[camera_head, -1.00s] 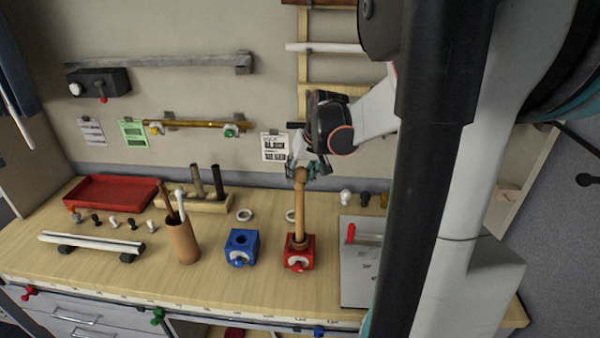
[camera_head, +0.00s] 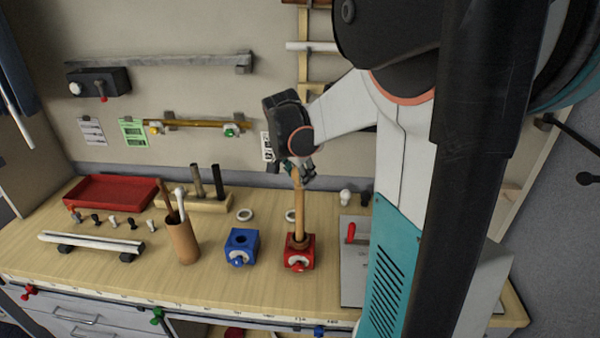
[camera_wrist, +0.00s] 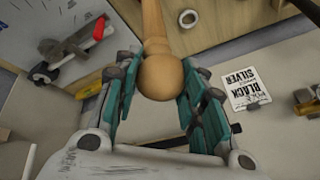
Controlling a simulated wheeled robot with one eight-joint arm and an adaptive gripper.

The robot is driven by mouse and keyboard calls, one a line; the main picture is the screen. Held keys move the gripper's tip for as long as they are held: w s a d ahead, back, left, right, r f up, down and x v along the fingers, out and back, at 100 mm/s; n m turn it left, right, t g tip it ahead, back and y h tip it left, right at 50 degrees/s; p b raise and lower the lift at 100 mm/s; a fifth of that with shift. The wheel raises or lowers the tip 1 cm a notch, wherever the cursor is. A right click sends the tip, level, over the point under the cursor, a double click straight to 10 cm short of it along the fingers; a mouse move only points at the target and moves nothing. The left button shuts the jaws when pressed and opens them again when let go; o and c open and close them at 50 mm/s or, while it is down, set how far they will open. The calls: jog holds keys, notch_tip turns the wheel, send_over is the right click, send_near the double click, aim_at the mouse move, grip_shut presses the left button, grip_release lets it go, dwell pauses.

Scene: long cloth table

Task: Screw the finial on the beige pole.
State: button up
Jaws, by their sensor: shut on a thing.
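The beige pole (camera_head: 299,214) stands upright in a red clamp block (camera_head: 303,265) on the table. My gripper (camera_head: 300,172) is at the pole's top end. In the wrist view a round beige finial (camera_wrist: 161,77) sits between the teal fingers of my gripper (camera_wrist: 157,95), which are shut on it. The finial is in line with the pole (camera_wrist: 153,22) and appears to meet its end. I cannot tell how far it is threaded on. In the head view my fingers mostly hide the finial.
A blue clamp block (camera_head: 241,247) and a cup with rods (camera_head: 183,241) stand left of the red block. A grey metal board with a red handle (camera_head: 350,233) lies to the right. A red tray (camera_head: 112,192) is far left. White rings lie behind the blocks.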

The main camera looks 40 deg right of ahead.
jog(key=m+g, duration=0.1)
jog(key=m, duration=0.1)
jog(key=m+g, duration=0.1)
jog(key=m, duration=0.1)
jog(key=shift+w+m+h, duration=0.1)
jog(key=shift+m+h, duration=0.2)
jog(key=m+g, duration=0.1)
jog(key=m, duration=0.2)
jog(key=shift+m+b, duration=0.3)
jog(key=shift+b, duration=0.05)
jog(key=m+g, duration=0.1)
jog(key=m, duration=0.1)
jog(key=m+g+y, duration=0.1)
jog(key=m, duration=0.2)
jog(key=shift+g, duration=0.3)
jog(key=m, duration=0.2)
jog(key=m+g+y, duration=0.1)
jog(key=m, duration=0.1)
jog(key=shift+y, duration=0.3)
jog(key=o, duration=1.1)
jog(key=shift+d, duration=0.1)
jog(key=shift+c, duration=0.2)
